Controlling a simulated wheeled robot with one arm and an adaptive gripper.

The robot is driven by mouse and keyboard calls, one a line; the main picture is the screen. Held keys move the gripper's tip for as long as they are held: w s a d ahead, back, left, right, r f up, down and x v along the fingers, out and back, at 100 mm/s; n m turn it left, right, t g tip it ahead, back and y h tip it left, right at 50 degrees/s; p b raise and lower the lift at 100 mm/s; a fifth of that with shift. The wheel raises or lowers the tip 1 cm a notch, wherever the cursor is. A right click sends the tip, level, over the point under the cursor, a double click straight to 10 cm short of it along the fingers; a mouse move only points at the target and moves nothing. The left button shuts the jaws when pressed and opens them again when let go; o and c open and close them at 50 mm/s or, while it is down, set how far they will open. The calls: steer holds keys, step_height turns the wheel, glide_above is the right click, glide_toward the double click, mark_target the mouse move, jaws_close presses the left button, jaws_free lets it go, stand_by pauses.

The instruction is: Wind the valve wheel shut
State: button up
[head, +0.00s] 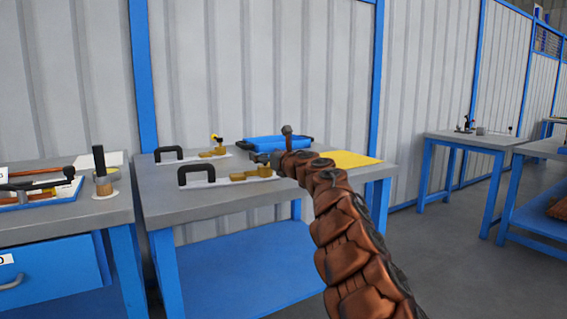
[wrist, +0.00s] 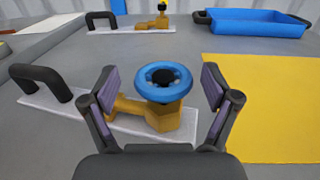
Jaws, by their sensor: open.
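In the wrist view, a blue valve wheel (wrist: 164,80) with a dark hub sits on top of a brass valve body (wrist: 155,112). The valve is fixed on a pale base plate (wrist: 50,104) with a black handle (wrist: 42,82) at its left end. My gripper (wrist: 165,85) is open, with one finger on each side of the wheel and gaps between. In the head view my gripper (head: 268,157) is over the right end of the front plate (head: 197,180). My arm and gripper hide the wheel there.
A second plate with a brass fitting (wrist: 158,20) lies behind. A blue tray (wrist: 255,24) stands at the back right, and a yellow sheet (wrist: 262,100) lies to the right. The grey table (head: 215,207) has bare room in front. Another table with tools (head: 60,222) stands at left.

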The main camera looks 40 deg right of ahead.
steer(key=shift+s+d+f, duration=0.15)
steer(key=shift+s+f, duration=0.05)
steer(key=shift+s, duration=5.15)
